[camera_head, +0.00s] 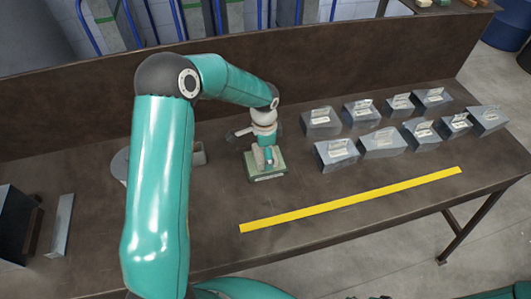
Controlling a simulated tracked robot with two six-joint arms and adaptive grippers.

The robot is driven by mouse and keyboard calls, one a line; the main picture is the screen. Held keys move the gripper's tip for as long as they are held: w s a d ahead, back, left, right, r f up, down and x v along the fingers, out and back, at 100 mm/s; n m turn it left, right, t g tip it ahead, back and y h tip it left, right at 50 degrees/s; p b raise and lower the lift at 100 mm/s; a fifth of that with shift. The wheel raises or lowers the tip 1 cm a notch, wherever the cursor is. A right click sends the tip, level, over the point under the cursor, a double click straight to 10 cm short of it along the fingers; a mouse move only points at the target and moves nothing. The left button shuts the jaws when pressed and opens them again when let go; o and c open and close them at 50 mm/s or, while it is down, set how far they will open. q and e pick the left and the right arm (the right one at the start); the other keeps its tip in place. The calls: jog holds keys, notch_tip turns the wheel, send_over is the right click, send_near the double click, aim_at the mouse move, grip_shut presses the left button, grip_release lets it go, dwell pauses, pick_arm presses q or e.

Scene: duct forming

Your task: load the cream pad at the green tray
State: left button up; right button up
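The small green tray (279,168) sits on the brown bench near its middle, with a pale strip on its front face. My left arm reaches over from the left, and its gripper (267,160) points down at the tray, right over it. The fingers are small and partly hidden by the wrist, so I cannot tell whether they are open or shut, or whether they hold anything. I cannot make out a cream pad at the tray. My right gripper is not in view.
Several grey metal duct pieces (383,142) stand in two rows on the right of the bench. A yellow strip (350,200) lies along the front. A grey plate (59,226) and a dark box (14,225) are at the left. A brown back panel (350,70) rises behind.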

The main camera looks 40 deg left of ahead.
pick_arm(q)
jog(key=shift+f+b, duration=0.55)
dwell(1.6)
jog(key=shift+r+p, duration=2.2)
jog(key=shift+r, duration=1.4)
jog(key=shift+w+d, duration=0.1)
